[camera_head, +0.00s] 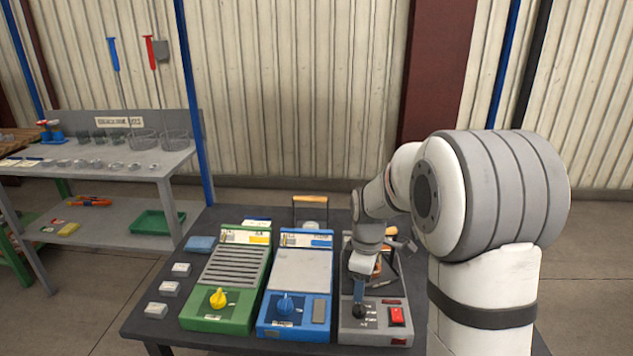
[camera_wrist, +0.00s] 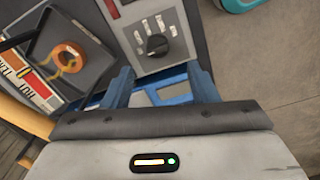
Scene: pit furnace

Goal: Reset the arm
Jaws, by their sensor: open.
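My gripper (camera_head: 360,287) is above the grey furnace unit (camera_head: 376,328) at the right of the dark table. In the wrist view my gripper (camera_wrist: 165,84) shows two blue fingers spread apart with nothing between them. A black knob (camera_wrist: 157,45) on the grey panel lies just beyond the fingertips; it also shows in the head view (camera_head: 359,311), close below the gripper. I cannot tell from these views whether a finger touches it. My arm reaches down over the unit from the right and hides part of its back.
A blue unit (camera_head: 303,282) with a blue knob and a green unit (camera_head: 226,287) with a yellow knob stand to the left. Small white blocks and a blue pad (camera_head: 200,244) lie at the table's left. A grey shelf (camera_head: 95,160) with glassware stands further left.

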